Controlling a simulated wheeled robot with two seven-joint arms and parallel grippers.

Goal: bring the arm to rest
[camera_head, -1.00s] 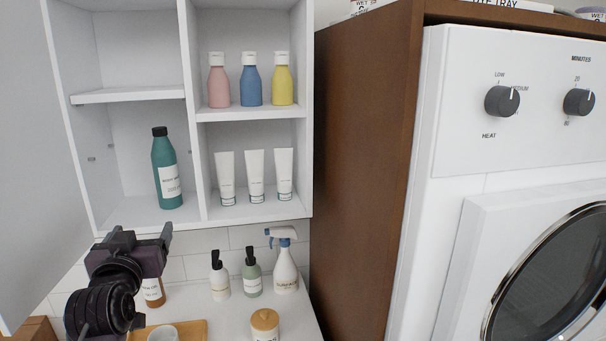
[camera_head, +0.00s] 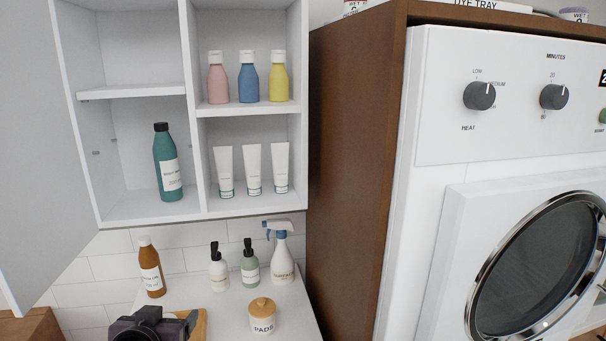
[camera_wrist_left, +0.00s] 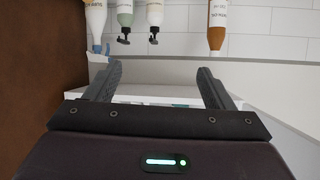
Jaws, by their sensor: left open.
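My left gripper (camera_head: 188,322) shows at the bottom left of the head view, low in front of the counter. In the left wrist view its two fingers (camera_wrist_left: 158,88) stand wide apart with nothing between them. The wrist view appears upside down, with bottles hanging from the top edge. A teal bottle (camera_head: 167,165) stands in the lower left compartment of the open wall cabinet (camera_head: 150,215), well above the gripper. My right gripper is in neither view.
On the counter (camera_head: 235,308) stand a brown bottle (camera_head: 151,268), two pump bottles (camera_head: 218,268), a spray bottle (camera_head: 283,262) and a pads jar (camera_head: 262,316). A wooden tray (camera_head: 201,325) is partly behind my gripper. The cabinet door (camera_head: 28,130) hangs open at left. A brown panel (camera_head: 345,180) and white dryer (camera_head: 440,150) stand right.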

